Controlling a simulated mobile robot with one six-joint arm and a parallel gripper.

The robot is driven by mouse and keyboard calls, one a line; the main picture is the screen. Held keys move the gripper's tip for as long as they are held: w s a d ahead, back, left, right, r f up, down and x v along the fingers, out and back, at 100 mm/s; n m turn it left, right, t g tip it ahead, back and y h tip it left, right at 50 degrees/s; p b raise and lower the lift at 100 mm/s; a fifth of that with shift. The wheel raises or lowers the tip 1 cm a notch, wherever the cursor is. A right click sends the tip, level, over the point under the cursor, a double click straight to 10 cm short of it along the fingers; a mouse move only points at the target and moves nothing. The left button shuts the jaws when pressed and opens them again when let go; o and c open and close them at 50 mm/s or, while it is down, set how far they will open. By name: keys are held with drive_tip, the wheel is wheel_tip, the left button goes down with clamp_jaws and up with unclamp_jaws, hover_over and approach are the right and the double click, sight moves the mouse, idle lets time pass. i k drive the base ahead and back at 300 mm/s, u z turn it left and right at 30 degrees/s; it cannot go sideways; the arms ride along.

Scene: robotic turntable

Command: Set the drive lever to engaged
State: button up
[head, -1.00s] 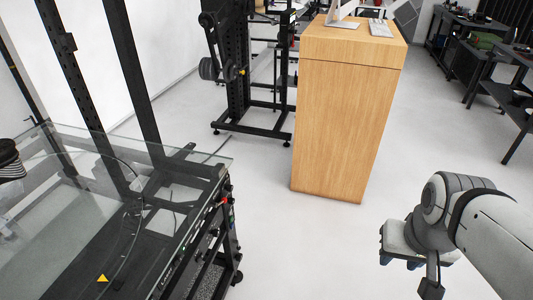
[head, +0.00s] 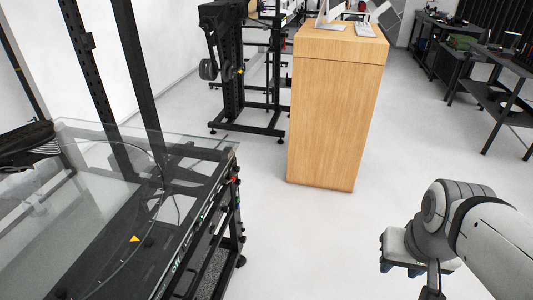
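I cannot make out a drive lever in the head view. A glass-topped black machine frame (head: 190,168) stands at the left. My gripper (head: 405,266) is at the lower right, at the end of my white arm, over the floor and well apart from the machine. Its fingers are not clear enough to tell open from shut. I see nothing held in it.
A wooden cabinet (head: 333,120) stands in the middle, with a monitor on top. A black rack (head: 235,75) with round weights is behind the machine. Dark workbenches (head: 505,95) line the back right. The floor between machine, cabinet and my arm is clear.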

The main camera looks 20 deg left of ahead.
sight(232, 179)
drive_tip(key=z, duration=0.15)
drive_tip(key=k, duration=0.3)
drive_tip(key=u, duration=1.15)
drive_tip(key=i, duration=1)
drive_tip(key=u, duration=0.1)
drive_tip(key=k, duration=0.5)
drive_tip(key=z, duration=0.6)
drive_tip(key=i, duration=0.85)
